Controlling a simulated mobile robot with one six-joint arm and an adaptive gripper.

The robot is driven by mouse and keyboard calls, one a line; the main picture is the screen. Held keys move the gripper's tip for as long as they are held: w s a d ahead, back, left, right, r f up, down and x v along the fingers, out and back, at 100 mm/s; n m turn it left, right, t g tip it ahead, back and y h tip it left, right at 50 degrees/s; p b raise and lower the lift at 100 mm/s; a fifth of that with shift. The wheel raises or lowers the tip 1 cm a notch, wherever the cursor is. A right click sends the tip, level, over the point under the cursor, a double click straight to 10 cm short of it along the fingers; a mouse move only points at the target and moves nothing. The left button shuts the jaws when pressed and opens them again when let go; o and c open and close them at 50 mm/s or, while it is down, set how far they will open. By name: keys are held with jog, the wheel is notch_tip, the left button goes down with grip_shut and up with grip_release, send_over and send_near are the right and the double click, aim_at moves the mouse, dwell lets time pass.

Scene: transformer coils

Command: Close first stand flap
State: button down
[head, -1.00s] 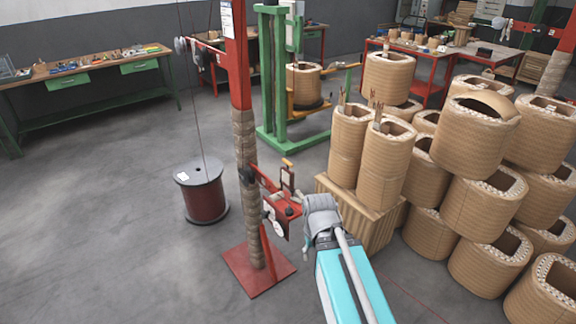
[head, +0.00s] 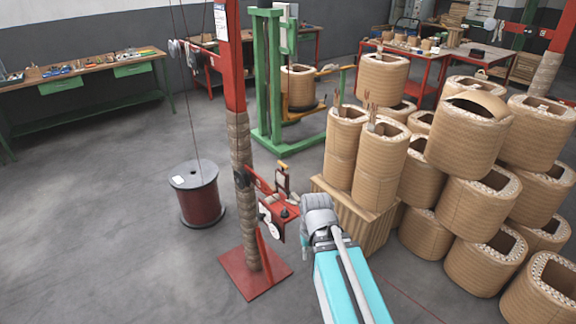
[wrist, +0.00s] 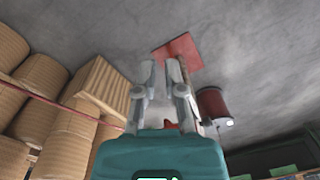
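The first stand is a red post (head: 235,75) with a wrapped lower part and a red base plate (head: 240,277); the plate also shows in the wrist view (wrist: 181,50). A red flap-like bracket (head: 284,215) with small fittings sticks out from the post at mid height. I cannot tell its exact angle. In the head view my arm's grey wrist joint is just right of the bracket, and my fingers are hidden. In the wrist view my gripper (wrist: 161,65) is open, with a gap between its fingers. A small red part (wrist: 170,125) shows low between them.
Stacked tan coils (head: 480,205) and a wooden crate (head: 352,218) stand close on the right. A dark red spool (head: 200,200) stands left of the post. A green lifting frame (head: 270,85) is behind. The floor at left is clear.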

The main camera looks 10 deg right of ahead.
jog(key=w+m+y+b, duration=0.15)
jog(key=w+y, duration=0.35)
jog(key=w, duration=0.6)
jog(key=w+d+r+t+y+b, duration=0.1)
jog(key=w+d+r+y, duration=0.4)
jog(key=w, duration=0.5)
jog(key=w+d+r+t+y+b, duration=0.2)
jog(key=w+d+r+t+y, duration=0.2)
jog(key=w+d, duration=0.4)
notch_tip(320, 180, up, 3)
jog(key=shift+w+d+f+m+y, duration=0.15)
jog(key=shift+w+d+m+y, duration=0.4)
jog(key=shift+w, duration=0.7)
jog(key=shift+a, duration=0.35)
jog(key=b, duration=0.2)
send_over(283, 177)
jog(key=w+d, duration=0.1)
jog(key=d, duration=0.2)
jog(key=shift+w+d+f, duration=0.1)
jog(key=shift+d+f, duration=0.1)
jog(key=shift+f, duration=0.7)
